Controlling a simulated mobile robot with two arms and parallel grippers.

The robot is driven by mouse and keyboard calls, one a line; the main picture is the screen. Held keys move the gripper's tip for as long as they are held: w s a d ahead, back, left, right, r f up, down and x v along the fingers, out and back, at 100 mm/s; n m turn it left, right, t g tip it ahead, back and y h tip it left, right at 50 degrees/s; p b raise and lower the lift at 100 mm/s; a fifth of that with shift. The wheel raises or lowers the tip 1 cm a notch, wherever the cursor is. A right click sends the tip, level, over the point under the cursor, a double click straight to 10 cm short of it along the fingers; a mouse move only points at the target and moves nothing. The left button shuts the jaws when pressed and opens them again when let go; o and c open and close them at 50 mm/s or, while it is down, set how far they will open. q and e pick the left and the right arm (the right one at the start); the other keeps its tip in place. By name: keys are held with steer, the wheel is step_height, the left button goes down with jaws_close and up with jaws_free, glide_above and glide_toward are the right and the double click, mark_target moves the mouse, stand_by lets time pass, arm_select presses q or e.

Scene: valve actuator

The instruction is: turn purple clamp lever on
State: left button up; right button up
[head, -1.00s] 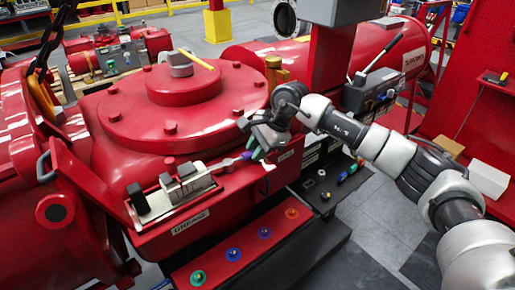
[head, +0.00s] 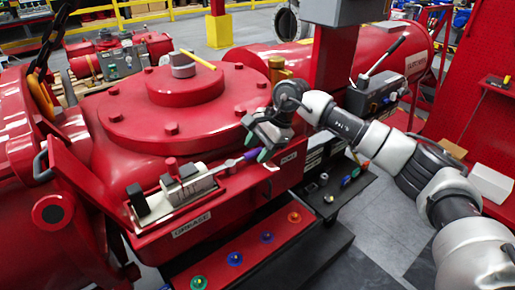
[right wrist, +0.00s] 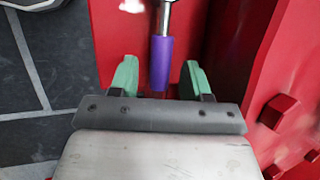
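The purple clamp lever (head: 249,155) has a purple grip on a metal shaft that runs left to a grey clamp (head: 188,184) on the red machine's ledge. My right gripper (head: 257,148) is at the purple end. In the right wrist view, the purple grip (right wrist: 161,64) lies between the two green fingertips of my right gripper (right wrist: 158,78), with a gap on both sides. The gripper is open around the lever's end and I see no contact. My left gripper is not in view.
The large round red flange (head: 180,105) is behind the ledge. Coloured knobs, including an orange one (head: 294,217), line a lower red step. A black tray (head: 335,190) with small parts is to the right. A grey control box with a lever (head: 375,95) stands behind my right arm.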

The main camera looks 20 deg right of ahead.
steer(key=b+v, duration=0.2)
steer(key=v, duration=0.9)
steer(key=shift+b, duration=0.3)
steer(key=shift+a, duration=0.1)
